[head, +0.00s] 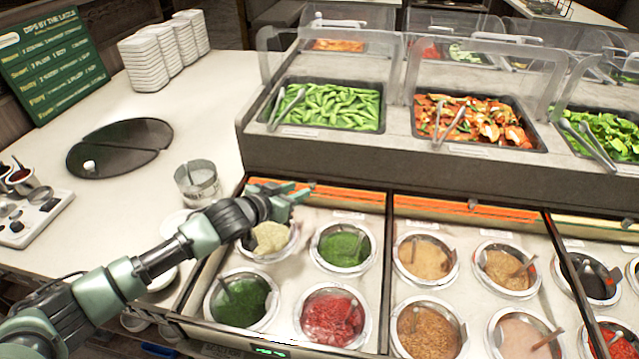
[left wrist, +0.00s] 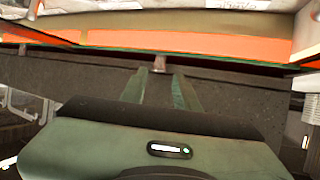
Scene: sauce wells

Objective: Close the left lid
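The left lid (head: 350,198) is the raised panel with an orange strip along the back of the left sauce section. It stands folded up above the uncovered wells. My left gripper (head: 310,190) reaches in from the left over the back wells, with its fingertips at the lid. In the left wrist view the orange lid face (left wrist: 230,42) spans the top, and a small metal knob (left wrist: 160,63) sits just beyond the gap between my fingers (left wrist: 160,85). The fingers are apart and nothing is visibly held. Whether they touch the knob cannot be told. My right gripper is out of view.
The middle lid (head: 440,207) is also raised, with its knob (head: 472,204) showing. Sauce pots, including red sauce (head: 332,315) and green sauce (head: 343,247), sit below. A clear round container (head: 198,184) stands left of the wells. Food trays (head: 325,105) lie behind.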

